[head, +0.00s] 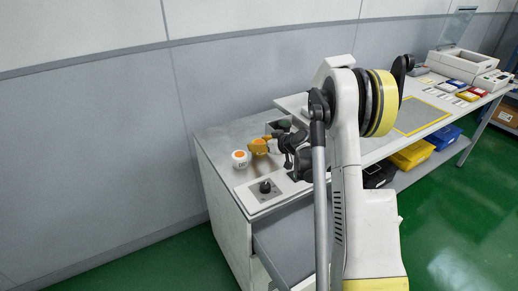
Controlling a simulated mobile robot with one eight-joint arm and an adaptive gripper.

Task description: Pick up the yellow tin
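The yellow tin (259,148) stands on the left end of the counter, close to the wall. It looks orange-yellow, and its right side is partly hidden by my gripper. My gripper (265,141) reaches in from the right at the tin, with its dark body just right of it. The fingertips are small and blend with the tin's colour, so I cannot tell whether they touch it or are closed on it.
A white tin with an orange top (240,160) stands close left of the yellow tin. A panel with a black knob (265,188) lies in front. A grey drawer (295,238) stands open below. Yellow (411,155) and blue (446,137) bins sit under the long table.

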